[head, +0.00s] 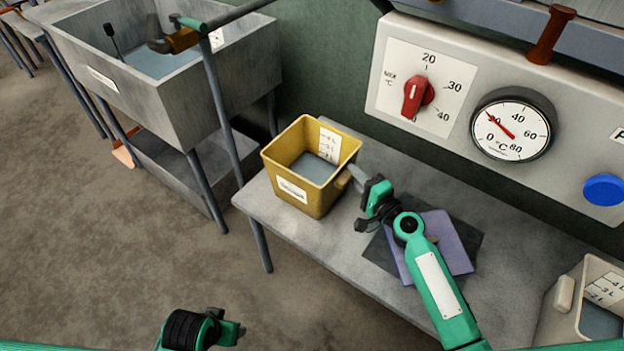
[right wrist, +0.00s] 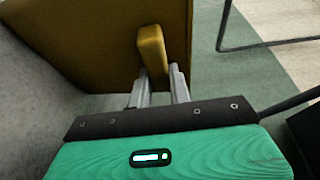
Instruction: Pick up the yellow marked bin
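The yellow bin (head: 293,158) stands upright on the grey bench, with a white label on its front, a level scale inside and grey-blue contents. Its handle (head: 343,181) sticks out on the right side. My right gripper (head: 354,178) is at this handle, its fingers pointing at the bin. In the right wrist view the bin wall (right wrist: 95,40) fills the upper left, and the handle (right wrist: 152,50) reaches down between the spread fingertips (right wrist: 158,82); a firm grip does not show. My left gripper (head: 232,331) is low in the head view, away from the bin; its fingers are unclear.
A purple item (head: 455,240) on a dark mat lies under my right forearm. A pale bin (head: 562,294) stands at the bench's right end. A control panel with a red knob (head: 414,96) and a dial (head: 512,125) is behind. A grey sink (head: 150,75) stands left.

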